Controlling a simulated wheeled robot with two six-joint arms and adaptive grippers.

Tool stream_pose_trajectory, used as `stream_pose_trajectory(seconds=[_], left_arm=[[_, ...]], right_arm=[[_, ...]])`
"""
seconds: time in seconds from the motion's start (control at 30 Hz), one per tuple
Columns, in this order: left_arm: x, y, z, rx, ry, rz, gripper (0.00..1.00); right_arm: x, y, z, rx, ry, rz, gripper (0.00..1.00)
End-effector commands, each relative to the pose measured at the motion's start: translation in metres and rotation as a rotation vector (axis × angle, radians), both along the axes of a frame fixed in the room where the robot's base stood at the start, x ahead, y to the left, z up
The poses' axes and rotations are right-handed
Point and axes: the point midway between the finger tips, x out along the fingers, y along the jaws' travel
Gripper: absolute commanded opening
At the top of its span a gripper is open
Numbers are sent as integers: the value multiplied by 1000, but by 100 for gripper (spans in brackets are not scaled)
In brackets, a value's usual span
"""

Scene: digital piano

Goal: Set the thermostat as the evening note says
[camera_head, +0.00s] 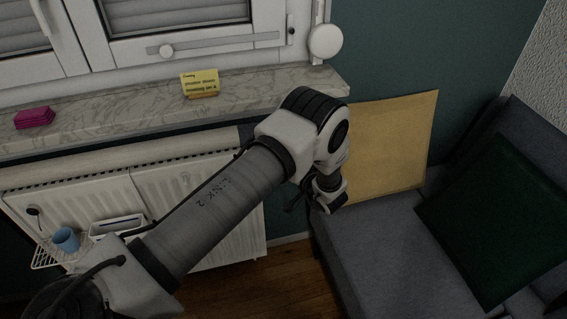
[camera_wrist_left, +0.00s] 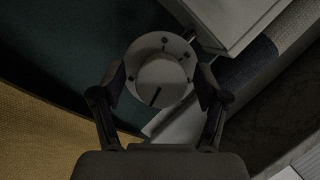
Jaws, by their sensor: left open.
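The thermostat knob (camera_wrist_left: 160,78) is a round, pale dial in the left wrist view, with dark marks around its rim and a dark pointer line toward its lower left. My left gripper (camera_wrist_left: 161,88) is open, with one finger on each side of the knob; I cannot tell whether they touch it. In the head view my left gripper (camera_head: 327,190) points down beside the radiator's right end, and I cannot make out the thermostat there. The yellow note (camera_head: 200,83) stands on the sill; its small text seems to read "shutter down, heating on 4". My right gripper is not in view.
The marble sill (camera_head: 110,112) runs above the white radiator (camera_head: 190,195). A magenta block (camera_head: 35,118) lies on the sill. A blue cup (camera_head: 66,239) sits on a wire rack at the left. A yellow panel (camera_head: 390,145) and a grey sofa (camera_head: 385,235) stand close to my gripper.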

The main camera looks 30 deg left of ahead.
Motion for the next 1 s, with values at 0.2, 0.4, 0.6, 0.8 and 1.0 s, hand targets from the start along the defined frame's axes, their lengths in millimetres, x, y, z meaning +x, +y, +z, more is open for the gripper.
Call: stream_pose_trajectory(seconds=[0.2,0.4,0.6,0.8,1.0], left_arm=[[-18,-47,13,4,0,-7,74],[-35,-87,24,2,-2,-4,74],[-42,-99,27,1,0,1,74],[-42,-98,27,1,0,1,74],[-41,-98,27,1,0,1,74]], right_arm=[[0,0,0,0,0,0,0],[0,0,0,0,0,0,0],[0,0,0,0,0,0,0],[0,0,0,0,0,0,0],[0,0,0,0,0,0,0]])
